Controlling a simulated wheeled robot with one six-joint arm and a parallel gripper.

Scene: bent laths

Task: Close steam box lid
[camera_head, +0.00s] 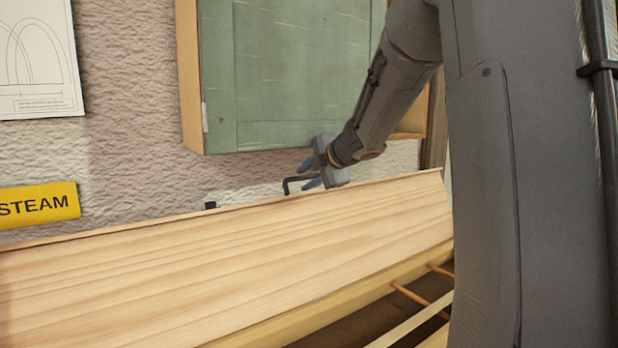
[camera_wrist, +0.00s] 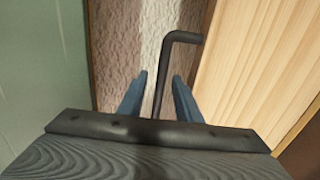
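The steam box lid (camera_head: 200,265) is a long pale wood panel. It stands raised and tilted toward the wall, and its grained face also shows at the right in the wrist view (camera_wrist: 250,60). A black bent-rod handle (camera_head: 291,183) is at the lid's top edge. My gripper (camera_head: 312,175) is at this handle, behind the top edge. In the wrist view, its blue fingers (camera_wrist: 159,88) stand apart with the handle rod (camera_wrist: 168,62) between them, and gaps show on both sides. The handle's lower end is hidden behind the gripper body.
A green cabinet (camera_head: 280,75) with a wood side hangs on the rough wall above my gripper. A yellow STEAM sign (camera_head: 38,204) is at the left. Thin wooden rods (camera_head: 410,294) cross the box opening at lower right. A small black piece (camera_head: 210,205) is at the lid's top edge.

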